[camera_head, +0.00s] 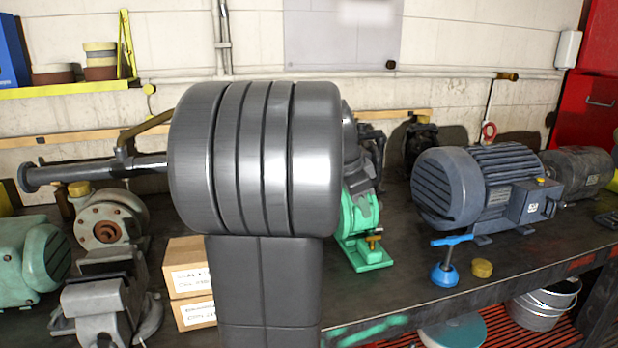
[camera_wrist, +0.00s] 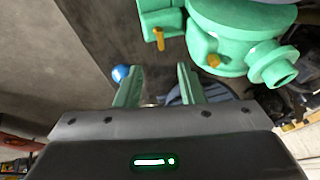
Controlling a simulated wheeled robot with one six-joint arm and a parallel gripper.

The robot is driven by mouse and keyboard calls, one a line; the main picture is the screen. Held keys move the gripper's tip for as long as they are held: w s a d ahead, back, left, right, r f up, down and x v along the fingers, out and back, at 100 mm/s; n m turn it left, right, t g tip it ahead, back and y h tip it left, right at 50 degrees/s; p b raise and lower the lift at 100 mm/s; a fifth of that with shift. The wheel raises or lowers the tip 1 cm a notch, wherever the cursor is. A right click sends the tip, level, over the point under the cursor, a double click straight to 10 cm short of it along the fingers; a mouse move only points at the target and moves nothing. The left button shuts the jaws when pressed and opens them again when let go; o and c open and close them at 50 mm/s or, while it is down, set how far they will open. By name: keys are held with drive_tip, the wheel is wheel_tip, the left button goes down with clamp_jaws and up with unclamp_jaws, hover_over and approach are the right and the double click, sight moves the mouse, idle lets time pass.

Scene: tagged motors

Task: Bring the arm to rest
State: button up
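My gripper (camera_wrist: 159,80) shows in the wrist view, with its two green fingers apart and nothing held between them. In the head view my own dark grey arm fills the middle and hides the gripper. A green pump (camera_wrist: 235,35) with brass fittings is at the top right of the wrist view, apart from the fingers. The same pump (camera_head: 362,220) stands partly behind my arm in the head view. A blue-handled tool (camera_head: 446,265) stands near the bench's front edge; its blue part (camera_wrist: 120,73) shows beside the left finger.
The dark bench (camera_head: 400,295) carries a blue-grey motor (camera_head: 450,185), a darker motor (camera_head: 580,172), a vise (camera_head: 100,300), cardboard boxes (camera_head: 186,270) and a green motor (camera_head: 25,262). Buckets (camera_head: 540,308) stand below at right. Bare bench shows right of the green pump.

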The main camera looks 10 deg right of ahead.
sight(372, 237)
drive_tip(key=x, duration=1.2)
drive_tip(key=shift+d+f, duration=0.15)
drive_tip(key=shift+f, duration=0.15)
drive_tip(key=shift+r, duration=0.15)
